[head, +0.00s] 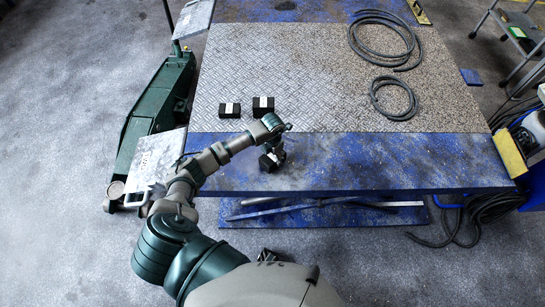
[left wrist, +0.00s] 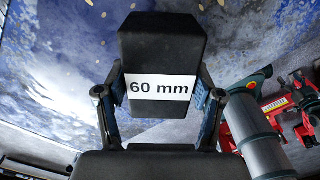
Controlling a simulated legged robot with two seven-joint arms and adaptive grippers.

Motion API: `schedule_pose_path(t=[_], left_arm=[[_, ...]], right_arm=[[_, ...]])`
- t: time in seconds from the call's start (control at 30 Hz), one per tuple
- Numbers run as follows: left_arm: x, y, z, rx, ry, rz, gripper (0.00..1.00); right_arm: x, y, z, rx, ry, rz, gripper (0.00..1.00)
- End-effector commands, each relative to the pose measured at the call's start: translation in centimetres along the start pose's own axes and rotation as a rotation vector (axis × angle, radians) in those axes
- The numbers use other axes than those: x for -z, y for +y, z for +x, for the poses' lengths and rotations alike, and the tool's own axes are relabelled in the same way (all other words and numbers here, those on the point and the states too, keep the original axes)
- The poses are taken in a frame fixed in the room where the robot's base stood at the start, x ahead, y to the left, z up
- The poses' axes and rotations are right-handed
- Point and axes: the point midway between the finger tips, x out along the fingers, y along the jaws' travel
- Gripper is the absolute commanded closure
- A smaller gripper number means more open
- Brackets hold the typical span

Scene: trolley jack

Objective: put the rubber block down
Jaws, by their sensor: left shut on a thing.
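A black rubber block (left wrist: 162,48) with a white "60 mm" label sits between the two fingers of my left gripper (left wrist: 160,88) in the left wrist view, one finger on each side. In the head view, my left gripper (head: 277,153) points down over the blue front strip of the lift table (head: 400,160). My right gripper is not in view.
Two more black labelled blocks (head: 229,110) (head: 263,105) stand on the metal plate (head: 310,70) behind my gripper. Coiled hoses (head: 385,40) (head: 392,97) lie at the right. A green trolley jack (head: 150,110) stands left of the table. The blue strip right of my gripper is clear.

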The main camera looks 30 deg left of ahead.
Motion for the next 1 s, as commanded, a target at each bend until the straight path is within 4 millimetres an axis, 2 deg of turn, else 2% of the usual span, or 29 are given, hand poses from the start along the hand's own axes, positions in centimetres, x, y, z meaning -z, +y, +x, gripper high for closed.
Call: schedule_pose_path(t=[0.1, 0.37, 0.4, 0.47, 0.5, 0.83, 1.0], left_arm=[[-0.1, 0.0, 1.0, 0.001, -0.001, -0.002, 0.91], [0.0, 0.1, 1.2, 0.001, -0.002, -0.001, 0.91], [0.0, 0.1, 1.2, 0.001, -0.001, -0.001, 0.25], [0.0, 0.1, 1.2, 0.001, -0.001, -0.001, 0.1], [0.0, 0.1, 1.2, 0.001, -0.001, -0.001, 0.08], [0.0, 0.1, 1.1, 0.001, -0.001, -0.001, 0.08], [-0.1, 0.2, -1.0, -0.001, -0.004, 0.001, 0.08]], right_arm=[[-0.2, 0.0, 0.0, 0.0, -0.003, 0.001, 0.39], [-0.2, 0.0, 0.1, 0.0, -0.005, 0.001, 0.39], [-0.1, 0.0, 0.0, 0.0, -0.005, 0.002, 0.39], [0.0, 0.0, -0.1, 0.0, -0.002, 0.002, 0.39], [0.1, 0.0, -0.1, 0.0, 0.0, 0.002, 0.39], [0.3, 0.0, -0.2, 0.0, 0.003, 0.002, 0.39], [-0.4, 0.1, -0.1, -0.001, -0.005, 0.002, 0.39]])
